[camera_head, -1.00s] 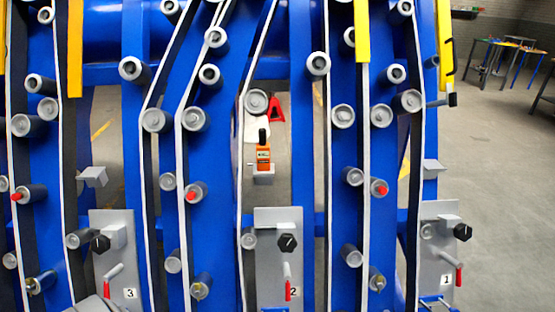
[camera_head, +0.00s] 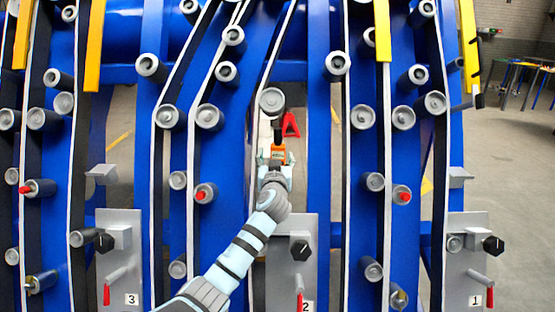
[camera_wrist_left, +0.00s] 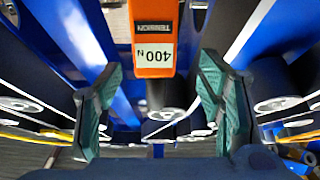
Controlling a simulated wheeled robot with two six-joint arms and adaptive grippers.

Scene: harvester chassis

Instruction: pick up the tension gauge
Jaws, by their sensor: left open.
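The tension gauge (camera_head: 278,152) is orange with a dark top end and stands at the middle of the blue chassis, above panel 2. My left arm reaches up to it from below, and the left gripper (camera_head: 274,174) partly covers it. In the left wrist view the gauge (camera_wrist_left: 155,38) shows upside-down, with a white "400 N" label. The left gripper (camera_wrist_left: 160,70) is open there, with one green-padded finger on each side of the gauge's near end. Gaps show between the pads and the gauge. My right gripper is not in view.
Blue chassis beams, belts and grey rollers (camera_head: 271,101) surround the gauge closely. Below it is grey panel 2 (camera_head: 306,265) with a black knob and a red-handled lever. A red stand (camera_head: 290,125) is on the floor behind. Open floor lies at the right.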

